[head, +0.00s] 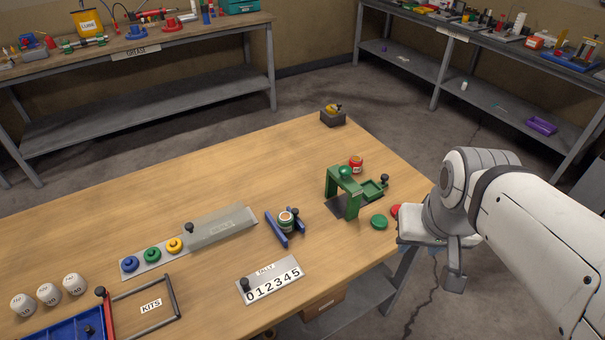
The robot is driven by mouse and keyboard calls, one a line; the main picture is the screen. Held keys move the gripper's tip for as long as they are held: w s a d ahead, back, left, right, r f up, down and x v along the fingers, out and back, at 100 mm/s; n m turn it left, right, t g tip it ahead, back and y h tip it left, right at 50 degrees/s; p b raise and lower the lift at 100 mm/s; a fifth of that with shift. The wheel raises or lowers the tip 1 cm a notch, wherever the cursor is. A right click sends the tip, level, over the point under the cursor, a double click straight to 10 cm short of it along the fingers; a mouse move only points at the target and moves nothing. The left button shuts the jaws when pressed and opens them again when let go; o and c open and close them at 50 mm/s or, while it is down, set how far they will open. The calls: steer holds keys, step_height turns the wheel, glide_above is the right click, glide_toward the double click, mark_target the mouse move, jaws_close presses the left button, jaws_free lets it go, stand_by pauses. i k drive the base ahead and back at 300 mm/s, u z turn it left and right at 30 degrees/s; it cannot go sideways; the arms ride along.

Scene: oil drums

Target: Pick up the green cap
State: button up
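A flat green cap (379,222) lies on the wooden table (225,180) near its right edge. A red cap (396,210) lies just to its right, partly hidden by my arm. My gripper (450,268) hangs just past the table's right edge, to the right of both caps and apart from the green one. One finger shows pointing down; the other is not clear, so its opening cannot be told. A green ring-shaped piece (152,254) also sits on the grey strip at the left, between blue and yellow ones.
A green press-like stand (344,192) stands just left of the green cap, with a red-topped tin (356,164) and small green tray (374,188) behind. A blue holder (278,230) with a jar and a number plate (270,280) lie further left. Bare wood lies between.

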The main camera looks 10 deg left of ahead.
mark_target(379, 222)
steer(key=u, duration=3.15)
steer(key=k, duration=1.65)
steer(key=z, duration=2.3)
steer(key=i, duration=1)
